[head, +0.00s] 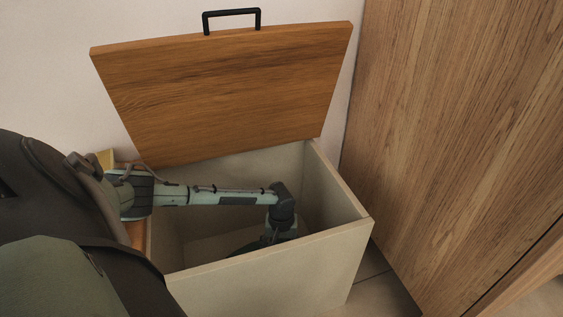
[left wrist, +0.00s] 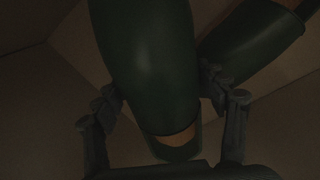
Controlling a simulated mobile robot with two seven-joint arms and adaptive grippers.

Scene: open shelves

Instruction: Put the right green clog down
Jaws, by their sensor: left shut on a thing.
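A dark green clog (left wrist: 150,60) fills the middle of the left wrist view, with a tan patch near its lower end. My left gripper (left wrist: 160,92) has one finger on each side of this clog and is shut on it. The gripper (head: 268,238) is down inside the open box in the head view, where the front wall and my arm hide most of it. A second dark green clog (left wrist: 252,42) lies just to the right of the held one. Whether the held clog touches the box floor I cannot tell. My right gripper is not in view.
The pale box (head: 290,268) has its wooden lid (head: 225,90) raised against the wall, with a black handle (head: 231,13) on top. A tall wooden panel (head: 450,120) stands close on the right. The right part of the box interior looks free.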

